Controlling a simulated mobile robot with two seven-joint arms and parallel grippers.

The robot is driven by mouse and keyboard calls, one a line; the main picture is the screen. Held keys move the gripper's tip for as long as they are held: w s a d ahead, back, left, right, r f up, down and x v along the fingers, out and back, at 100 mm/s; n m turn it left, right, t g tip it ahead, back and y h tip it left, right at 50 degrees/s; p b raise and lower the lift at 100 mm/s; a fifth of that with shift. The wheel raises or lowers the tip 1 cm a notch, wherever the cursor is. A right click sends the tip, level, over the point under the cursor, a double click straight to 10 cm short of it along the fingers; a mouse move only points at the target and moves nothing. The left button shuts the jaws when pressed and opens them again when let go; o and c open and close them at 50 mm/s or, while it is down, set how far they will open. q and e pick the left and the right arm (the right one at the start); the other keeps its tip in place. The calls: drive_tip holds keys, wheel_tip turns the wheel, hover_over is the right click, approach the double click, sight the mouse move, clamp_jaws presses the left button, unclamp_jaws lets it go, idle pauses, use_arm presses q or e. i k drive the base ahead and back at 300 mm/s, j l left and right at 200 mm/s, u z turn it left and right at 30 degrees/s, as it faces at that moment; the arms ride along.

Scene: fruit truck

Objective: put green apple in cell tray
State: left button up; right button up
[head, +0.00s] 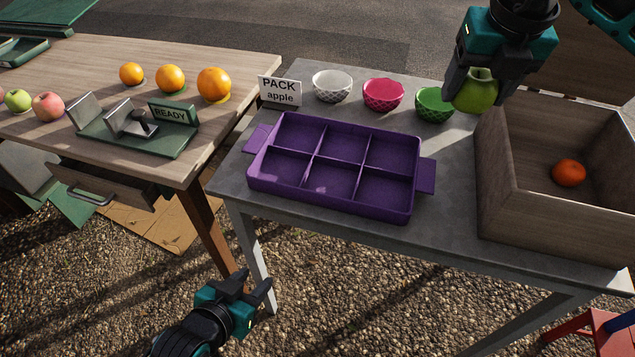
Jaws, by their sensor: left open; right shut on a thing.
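A green apple (476,92) is held in my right gripper (474,80), which is shut on it at the upper right. The apple is in the air, in front of the green bowl and the wooden crate's left wall in the picture. The purple cell tray (425,178) lies on the grey table, with its cells in two rows, all empty. My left gripper (252,286) is open and empty, low in front of the grey table. Another green apple (17,100) lies on the wooden table at the far left.
A wooden crate (498,175) with an orange fruit (569,173) inside stands right of the tray. White (332,86), pink (383,94) and green (432,104) bowls line the back, beside a "PACK apple" sign (280,91). The wooden table holds oranges (171,78), a reddish apple (48,107) and a READY stand (172,115).

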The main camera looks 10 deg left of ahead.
sight(331, 185)
drive_tip(key=j+z, duration=0.15)
drive_tip(key=j, duration=0.6)
drive_tip(key=k+j+z, duration=0.2)
drive_tip(key=j, duration=0.5)
drive_tip(key=i+j, duration=0.05)
